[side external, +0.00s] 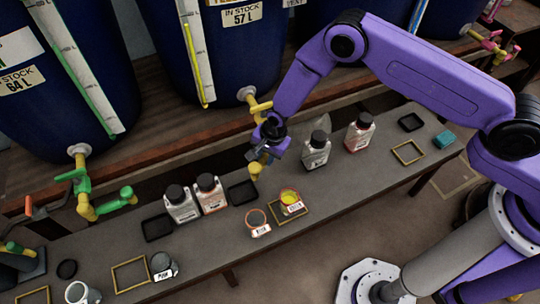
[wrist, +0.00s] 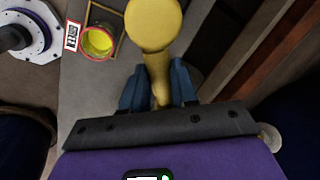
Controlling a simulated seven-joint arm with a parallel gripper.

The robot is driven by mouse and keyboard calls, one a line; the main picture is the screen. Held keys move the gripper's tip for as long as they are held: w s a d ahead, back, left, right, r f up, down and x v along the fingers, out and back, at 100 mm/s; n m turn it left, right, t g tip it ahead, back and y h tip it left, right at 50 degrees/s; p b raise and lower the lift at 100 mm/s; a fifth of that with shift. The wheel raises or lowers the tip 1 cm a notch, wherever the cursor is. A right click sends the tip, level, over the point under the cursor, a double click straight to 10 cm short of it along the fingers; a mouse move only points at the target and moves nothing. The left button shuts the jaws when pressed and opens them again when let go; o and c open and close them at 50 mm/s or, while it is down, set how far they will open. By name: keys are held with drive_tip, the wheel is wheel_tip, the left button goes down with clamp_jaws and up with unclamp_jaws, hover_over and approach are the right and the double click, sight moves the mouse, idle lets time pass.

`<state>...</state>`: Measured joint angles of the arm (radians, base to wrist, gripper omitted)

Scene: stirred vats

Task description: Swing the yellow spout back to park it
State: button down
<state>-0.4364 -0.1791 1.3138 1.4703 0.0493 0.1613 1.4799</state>
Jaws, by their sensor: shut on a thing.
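The yellow spout (side external: 256,169) comes off the tap (side external: 260,107) of the middle blue vat and reaches out over the bench. My gripper (side external: 261,153) is at the spout, with its fingers on either side of it. In the wrist view the spout's round yellow end (wrist: 153,25) sticks out beyond the blue fingers, and its tube runs back between them. My gripper (wrist: 158,90) is shut on the tube there. A jar with yellow liquid (side external: 289,197) stands in a yellow square frame on the bench, to the right of the spout end; it also shows in the wrist view (wrist: 98,41).
The bench (side external: 330,185) holds several capped bottles, dark trays and jars. A grey-labelled bottle (side external: 317,150) stands close right of my gripper. An orange-labelled bottle (side external: 209,193) and a black tray (side external: 242,192) are to its left. The left vat has a green-and-yellow spout (side external: 105,205).

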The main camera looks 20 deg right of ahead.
drive_tip(key=shift+w+a+m+h, duration=0.25)
drive_tip(key=shift+w+m, duration=0.35)
drive_tip(key=shift+m, duration=0.65)
drive_tip(key=shift+w+a+m+h, duration=0.25)
drive_tip(key=shift+w+m, duration=0.35)
drive_tip(key=shift+m, duration=0.7)
drive_tip(key=shift+w+a+m+h, duration=0.25)
drive_tip(key=shift+w+m, duration=0.35)
drive_tip(key=shift+m, duration=0.65)
drive_tip(key=shift+w, duration=0.1)
drive_tip(key=c, duration=0.9)
unclamp_jaws()
wheel_tip(320, 180, up, 17)
hover_over(261, 158)
